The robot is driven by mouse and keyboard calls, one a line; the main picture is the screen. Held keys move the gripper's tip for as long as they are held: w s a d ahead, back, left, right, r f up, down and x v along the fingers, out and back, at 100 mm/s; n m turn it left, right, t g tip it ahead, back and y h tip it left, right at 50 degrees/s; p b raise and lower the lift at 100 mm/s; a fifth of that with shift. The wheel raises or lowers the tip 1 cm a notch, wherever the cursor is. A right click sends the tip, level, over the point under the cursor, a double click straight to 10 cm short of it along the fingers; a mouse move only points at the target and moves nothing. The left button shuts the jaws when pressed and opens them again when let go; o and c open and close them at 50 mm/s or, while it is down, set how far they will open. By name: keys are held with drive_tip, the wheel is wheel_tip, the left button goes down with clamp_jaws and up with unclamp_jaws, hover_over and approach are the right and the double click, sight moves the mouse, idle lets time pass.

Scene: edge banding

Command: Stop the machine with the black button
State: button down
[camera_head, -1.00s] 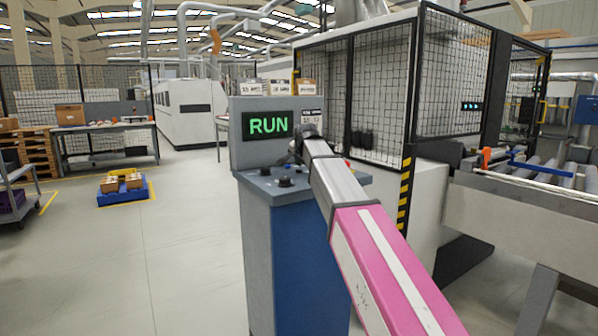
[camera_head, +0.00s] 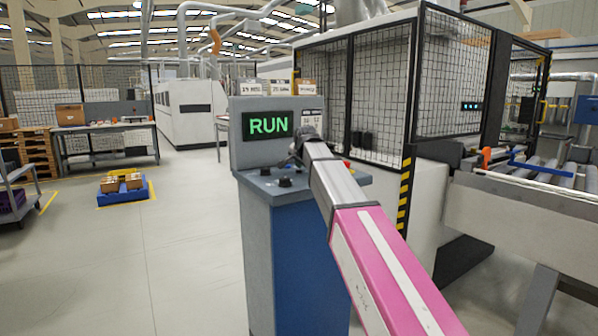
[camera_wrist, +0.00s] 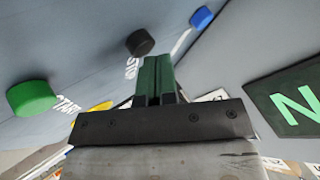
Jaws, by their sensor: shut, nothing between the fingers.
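The blue-grey control console (camera_head: 258,240) stands in front of me, with a green RUN on its display (camera_head: 267,125). In the wrist view a round black button (camera_wrist: 140,42) sits on the console's panel, just beyond my fingertips. A green button (camera_wrist: 33,98) labelled START is to the left, and a blue button (camera_wrist: 202,17) is to the upper right. My gripper (camera_wrist: 157,62) is shut and empty, pointing toward the panel near the black button. A gap seems to remain, but contact is hard to judge. In the head view my arm hides most of the gripper and part of the panel.
Dark knobs (camera_head: 285,182) stand on the console's front ledge. A caged machine (camera_head: 380,85) is behind and right of the console, with a roller conveyor (camera_head: 560,175) at far right. A blue pallet with boxes (camera_head: 122,190) lies on the open floor at left.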

drive_tip(key=shift+f, duration=0.25)
drive_tip(key=shift+r, duration=0.2)
idle(0.4)
drive_tip(key=shift+r, duration=0.75)
drive_tip(key=shift+r, duration=2.5)
